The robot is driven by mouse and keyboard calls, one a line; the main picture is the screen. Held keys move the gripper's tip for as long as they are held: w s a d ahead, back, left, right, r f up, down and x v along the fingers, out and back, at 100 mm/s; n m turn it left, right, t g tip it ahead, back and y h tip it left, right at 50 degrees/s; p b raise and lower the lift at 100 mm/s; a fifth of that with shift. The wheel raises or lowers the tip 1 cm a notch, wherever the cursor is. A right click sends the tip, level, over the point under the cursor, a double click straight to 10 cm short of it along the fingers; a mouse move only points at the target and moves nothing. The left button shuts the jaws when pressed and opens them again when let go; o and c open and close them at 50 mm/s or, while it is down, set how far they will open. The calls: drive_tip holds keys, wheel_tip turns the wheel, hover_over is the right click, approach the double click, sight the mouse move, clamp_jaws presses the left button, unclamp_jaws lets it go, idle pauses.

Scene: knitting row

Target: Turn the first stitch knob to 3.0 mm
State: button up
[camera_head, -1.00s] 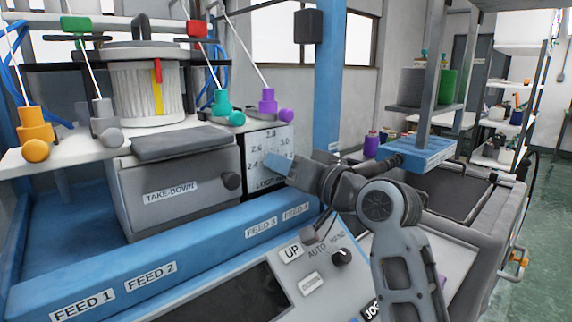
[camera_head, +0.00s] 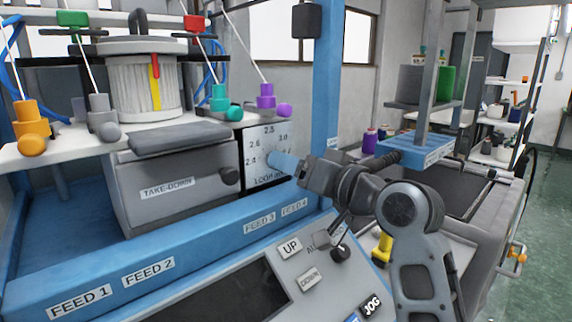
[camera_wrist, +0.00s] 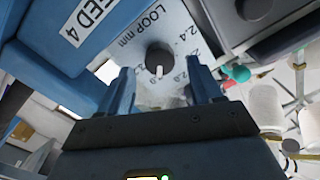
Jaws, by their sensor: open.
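The stitch knob (camera_wrist: 159,58) is a dark round knob with a white pointer, on a pale dial plate (camera_wrist: 146,90) marked LOOP mm. In the wrist view the pointer aims down the picture, near the 2.8 mark; I cannot read its exact setting. In the head view the plate (camera_head: 254,140) shows 2.4, 2.6, 2.8 and 3.0, and the blue fingers mostly hide the knob. My gripper (camera_head: 284,161) faces the plate. In the wrist view my gripper (camera_wrist: 158,70) is open, one blue finger either side of the knob, with gaps; contact is not visible.
The grey take-down box (camera_head: 175,180) stands left of the dial. A blue rail (camera_head: 190,255) with feed labels runs below. The control panel (camera_head: 315,262) with switches lies under my arm. A blue post (camera_head: 326,90) rises behind. Yarn guides (camera_head: 218,103) stand above.

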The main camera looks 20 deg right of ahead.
drive_tip(key=v, duration=0.4)
drive_tip(key=shift+s+d, duration=0.15)
drive_tip(key=shift+s, duration=0.25)
